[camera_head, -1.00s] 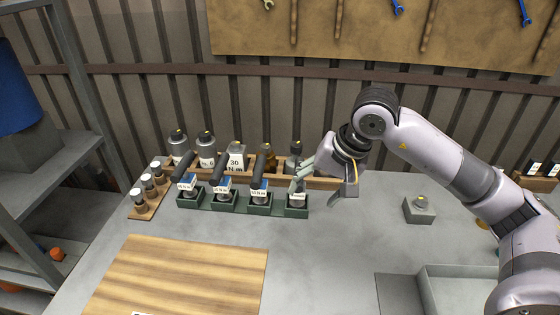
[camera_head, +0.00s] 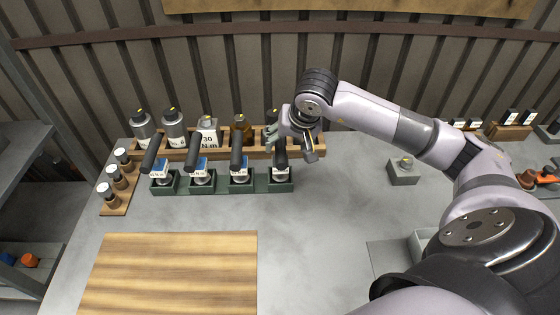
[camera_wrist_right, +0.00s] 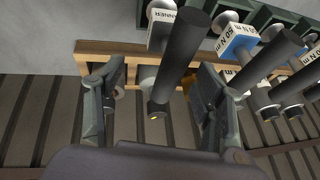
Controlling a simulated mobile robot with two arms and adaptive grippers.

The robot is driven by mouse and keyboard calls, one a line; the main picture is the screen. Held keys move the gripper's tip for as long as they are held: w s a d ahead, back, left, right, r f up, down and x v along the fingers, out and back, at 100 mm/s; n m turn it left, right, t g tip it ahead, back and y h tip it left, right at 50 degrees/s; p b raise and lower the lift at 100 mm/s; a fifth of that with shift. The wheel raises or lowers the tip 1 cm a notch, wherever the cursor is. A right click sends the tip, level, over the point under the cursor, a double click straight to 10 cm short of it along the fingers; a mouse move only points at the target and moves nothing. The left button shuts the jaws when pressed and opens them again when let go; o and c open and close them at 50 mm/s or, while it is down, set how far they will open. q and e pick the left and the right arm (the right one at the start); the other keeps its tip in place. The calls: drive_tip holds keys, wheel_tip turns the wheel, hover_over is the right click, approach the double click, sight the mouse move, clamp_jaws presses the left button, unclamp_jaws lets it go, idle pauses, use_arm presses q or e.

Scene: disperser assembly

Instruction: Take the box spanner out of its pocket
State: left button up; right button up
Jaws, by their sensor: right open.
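The box spanner (camera_head: 281,172), with a dark upright handle and a pale label, stands in the rightmost pocket of the green rack (camera_head: 260,186). My right gripper (camera_head: 279,142) is at its handle, partly covering it in the head view. In the right wrist view, the spanner's dark handle (camera_wrist_right: 182,58) lies between the two spread fingers of the gripper (camera_wrist_right: 160,85), with gaps on both sides. The gripper is open and does not visibly touch the handle. My left gripper is not in view.
Similar dark-handled tools with blue labels (camera_head: 201,165) fill the neighbouring pockets. Bottles (camera_head: 174,130) stand on a wooden rack behind. A wooden board (camera_head: 170,275) lies in front. A grey block (camera_head: 404,172) stands to the right; the table between is clear.

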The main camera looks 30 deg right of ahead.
drive_tip(key=shift+w+f, duration=0.2)
drive_tip(key=shift+f, duration=0.35)
drive_tip(key=shift+f+p, duration=0.3)
drive_tip(key=shift+p, duration=0.1)
drive_tip(key=p+x, duration=0.1)
drive_tip(key=x, duration=0.2)
drive_tip(key=shift+w+a+f, duration=0.15)
drive_tip(key=shift+a+f, duration=0.05)
drive_tip(key=shift+f, duration=0.15)
drive_tip(key=shift+w+f+p, duration=0.15)
drive_tip(key=shift+f+p, duration=0.15)
drive_tip(key=shift+f, duration=0.1)
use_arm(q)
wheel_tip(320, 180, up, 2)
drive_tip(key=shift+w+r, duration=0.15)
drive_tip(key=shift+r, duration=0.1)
use_arm(e)
clamp_jaws()
drive_tip(key=shift+r, duration=0.1)
